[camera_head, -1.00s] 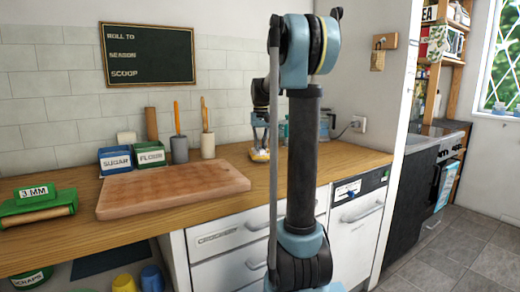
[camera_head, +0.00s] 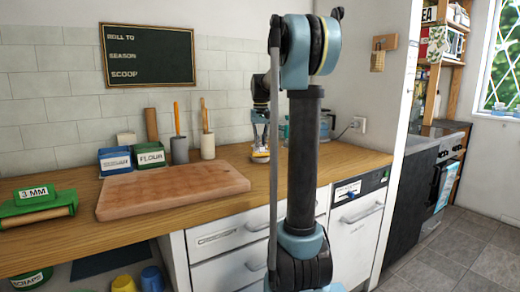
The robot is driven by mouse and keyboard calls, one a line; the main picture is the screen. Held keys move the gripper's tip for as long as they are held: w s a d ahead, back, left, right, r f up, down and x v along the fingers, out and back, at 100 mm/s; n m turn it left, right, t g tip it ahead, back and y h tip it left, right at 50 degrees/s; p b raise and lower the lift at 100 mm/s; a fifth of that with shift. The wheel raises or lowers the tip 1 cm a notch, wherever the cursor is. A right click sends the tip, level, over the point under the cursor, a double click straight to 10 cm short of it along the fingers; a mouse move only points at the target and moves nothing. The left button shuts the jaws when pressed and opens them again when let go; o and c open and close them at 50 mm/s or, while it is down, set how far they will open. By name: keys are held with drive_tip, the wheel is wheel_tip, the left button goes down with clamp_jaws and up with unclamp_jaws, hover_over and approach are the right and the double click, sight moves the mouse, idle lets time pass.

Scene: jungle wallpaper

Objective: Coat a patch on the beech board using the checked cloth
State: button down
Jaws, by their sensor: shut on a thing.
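The beech board (camera_head: 172,190) lies flat on the wooden worktop at the left, its visible top bare. My gripper (camera_head: 261,148) points down over the back of the worktop, right of the board and apart from it. It is shut on a small pale and orange thing (camera_head: 261,157) at worktop level. This looks like the checked cloth, but it is too small to make out a check pattern. My own arm stands in front and hides part of the worktop to the right.
A blue sugar tub (camera_head: 115,161) and a green flour tub (camera_head: 150,156) stand behind the board. Two upright wooden-handled tools in grey (camera_head: 179,150) and white (camera_head: 208,145) holders are beside them. A green roller tool (camera_head: 38,208) lies at the left. The worktop between board and gripper is clear.

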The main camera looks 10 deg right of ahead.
sight(261, 142)
drive_tip(key=shift+r, duration=2.55)
